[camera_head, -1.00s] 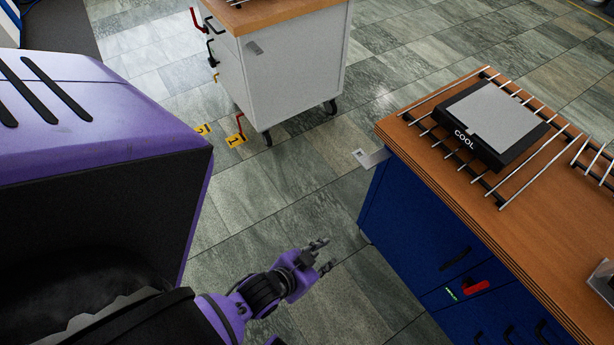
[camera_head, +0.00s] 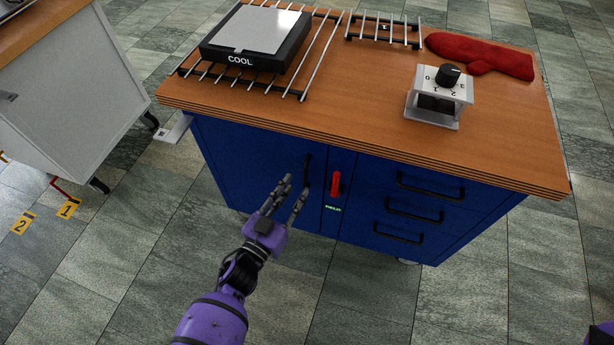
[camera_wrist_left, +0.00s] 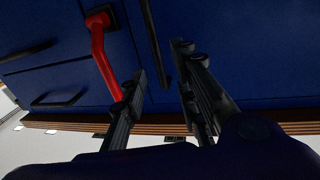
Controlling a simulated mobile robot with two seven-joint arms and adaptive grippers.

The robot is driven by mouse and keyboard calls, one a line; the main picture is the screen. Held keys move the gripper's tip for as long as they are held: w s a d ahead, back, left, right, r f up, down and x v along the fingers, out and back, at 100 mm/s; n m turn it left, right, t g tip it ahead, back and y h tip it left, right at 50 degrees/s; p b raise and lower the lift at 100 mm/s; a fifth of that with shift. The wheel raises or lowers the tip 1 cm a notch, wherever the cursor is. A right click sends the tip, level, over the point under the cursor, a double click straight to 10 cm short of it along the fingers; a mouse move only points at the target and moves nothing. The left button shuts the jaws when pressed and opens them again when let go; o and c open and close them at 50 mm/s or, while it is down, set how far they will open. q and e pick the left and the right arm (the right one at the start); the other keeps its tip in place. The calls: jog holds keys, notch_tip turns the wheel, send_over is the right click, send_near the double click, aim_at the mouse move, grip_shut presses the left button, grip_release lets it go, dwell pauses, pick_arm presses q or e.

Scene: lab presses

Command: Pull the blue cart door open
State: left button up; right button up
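The blue cart (camera_head: 455,230) stands in front of me with a wooden top. Its door (camera_head: 240,160) is at the left of the front and looks shut. The door's upright black handle (camera_head: 307,168) is near the door's right edge; it also shows in the left wrist view (camera_wrist_left: 154,42). A red lever (camera_head: 336,184) sits just right of it. My left gripper (camera_head: 294,187) is open just in front of the handle. In the left wrist view the handle appears between the spread fingers (camera_wrist_left: 165,92); I cannot tell whether they touch it. My right gripper is out of view.
On the cart top are a black "COOL" plate (camera_head: 255,38) on a rack, a small rack (camera_head: 385,30), a dial box (camera_head: 440,95) and a red mitt (camera_head: 480,55). A white cart (camera_head: 70,95) stands left. The floor before the blue cart is clear.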

aim_at(304, 178)
pick_arm(q)
jog(key=x, duration=0.6)
jog(key=shift+d, duration=0.1)
jog(key=shift+c, duration=0.5)
grip_shut()
